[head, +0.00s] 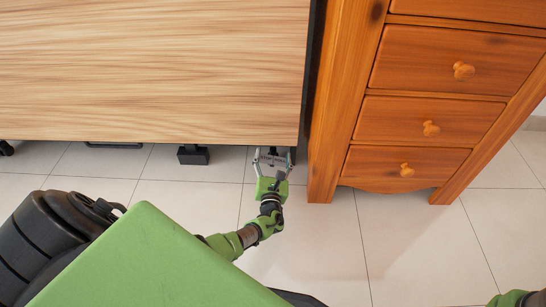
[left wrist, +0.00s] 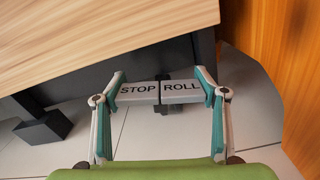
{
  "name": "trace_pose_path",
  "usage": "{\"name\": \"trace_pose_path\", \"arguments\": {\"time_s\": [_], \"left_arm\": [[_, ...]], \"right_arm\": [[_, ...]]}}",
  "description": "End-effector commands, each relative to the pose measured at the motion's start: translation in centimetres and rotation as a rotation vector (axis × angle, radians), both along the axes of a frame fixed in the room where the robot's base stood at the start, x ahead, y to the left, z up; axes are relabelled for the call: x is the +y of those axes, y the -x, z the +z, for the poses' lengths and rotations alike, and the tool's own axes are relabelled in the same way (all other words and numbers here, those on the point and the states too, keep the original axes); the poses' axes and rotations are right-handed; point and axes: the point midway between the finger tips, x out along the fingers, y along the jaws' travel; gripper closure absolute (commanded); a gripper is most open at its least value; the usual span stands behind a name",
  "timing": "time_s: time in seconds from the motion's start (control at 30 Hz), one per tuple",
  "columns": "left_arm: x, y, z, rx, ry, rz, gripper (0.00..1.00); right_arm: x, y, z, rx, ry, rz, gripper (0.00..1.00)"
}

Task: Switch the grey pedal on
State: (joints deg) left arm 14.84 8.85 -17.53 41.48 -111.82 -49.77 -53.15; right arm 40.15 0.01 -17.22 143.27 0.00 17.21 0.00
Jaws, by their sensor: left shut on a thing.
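The grey pedal (head: 272,159) sits low at the right end of the wooden table, near its dark leg. In the left wrist view the pedal (left wrist: 160,92) is a rocker with two plates, marked STOP on the left and ROLL on the right. My left gripper (head: 272,165) is shut on it, with one finger at each end. In the left wrist view the fingers of the gripper (left wrist: 163,90) press the outer sides of the two plates. Which plate is lower, I cannot tell. Only a bit of my right arm shows at the bottom right corner.
The wooden table top (head: 150,70) overhangs the pedal. An orange-brown drawer cabinet (head: 345,150) stands close to the right of my left gripper. A dark foot (head: 193,155) stands under the table to the left. The tiled floor (head: 400,245) in front is clear.

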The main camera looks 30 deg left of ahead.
Motion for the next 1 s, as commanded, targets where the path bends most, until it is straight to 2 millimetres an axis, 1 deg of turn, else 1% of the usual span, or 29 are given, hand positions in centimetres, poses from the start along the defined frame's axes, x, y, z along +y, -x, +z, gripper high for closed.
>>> {"name": "trace_pose_path", "arguments": {"time_s": [0.17, 0.4, 0.53, 0.63, 0.87, 0.9, 0.97, 1.0], "left_arm": [[0.1, 0.0, -0.2, -0.025, 0.04, 0.0, 0.56], [0.4, 0.2, -0.4, -0.17, 0.274, -0.002, 0.56], [0.5, 0.2, -0.2, -0.229, 0.371, -0.001, 0.56], [0.5, 0.2, -0.1, -0.245, 0.4, 0.0, 0.56], [0.5, 0.2, 0.0, -0.247, 0.404, 0.001, 0.56], [0.5, 0.2, 0.0, -0.247, 0.404, 0.001, 0.32], [0.5, 0.2, 0.0, -0.247, 0.404, 0.001, 0.17], [0.5, 0.2, 0.0, -0.247, 0.404, 0.001, 0.17]], "right_arm": [[0.0, 0.0, -0.6, 0.0, 0.0, 0.0, 0.84], [0.0, 0.0, -2.8, 0.0, 0.0, -0.001, 0.84], [0.0, 0.0, -3.4, 0.001, 0.0, -0.001, 0.84], [0.0, 0.0, -3.4, 0.001, 0.0, -0.001, 0.84], [0.0, 0.0, -3.3, 0.002, 0.0, -0.001, 0.84], [0.0, 0.0, -3.3, 0.002, 0.0, -0.001, 0.84], [0.0, -0.1, -3.3, 0.002, 0.0, -0.001, 0.84], [0.0, -0.1, -3.3, 0.002, 0.0, -0.001, 0.84]]}}
